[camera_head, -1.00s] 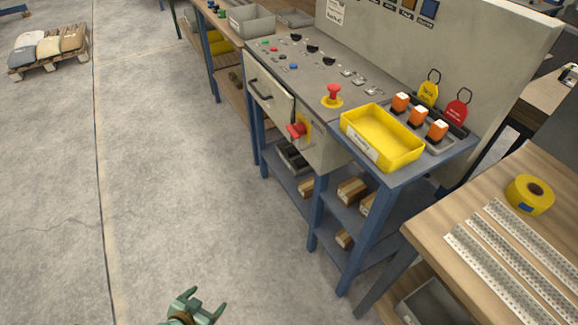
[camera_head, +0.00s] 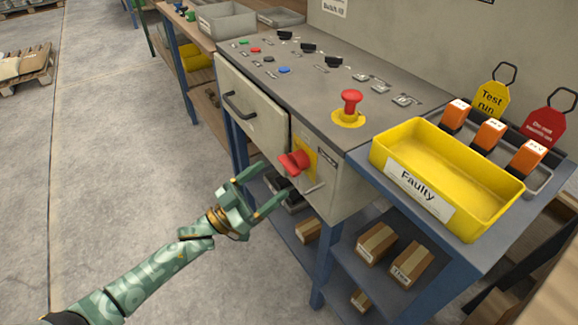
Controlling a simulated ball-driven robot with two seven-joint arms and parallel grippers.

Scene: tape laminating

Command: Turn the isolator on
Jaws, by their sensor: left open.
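The isolator is a red rotary handle (camera_head: 296,162) on a yellow plate (camera_head: 305,152), on the front face of the grey control cabinet (camera_head: 338,185). My left gripper (camera_head: 268,187) is open and empty, with its fingers pointing toward the handle. It is just left of and below the handle in the picture, and a gap shows between them. Part of the yellow plate is hidden behind the handle. My right gripper is not in view.
A red emergency stop button (camera_head: 351,103) stands on the panel top. A drawer (camera_head: 250,115) with a dark handle is left of the isolator. A yellow Faulty tray (camera_head: 440,170) sits right. Boxes (camera_head: 376,243) lie on the shelf below. Open floor lies left.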

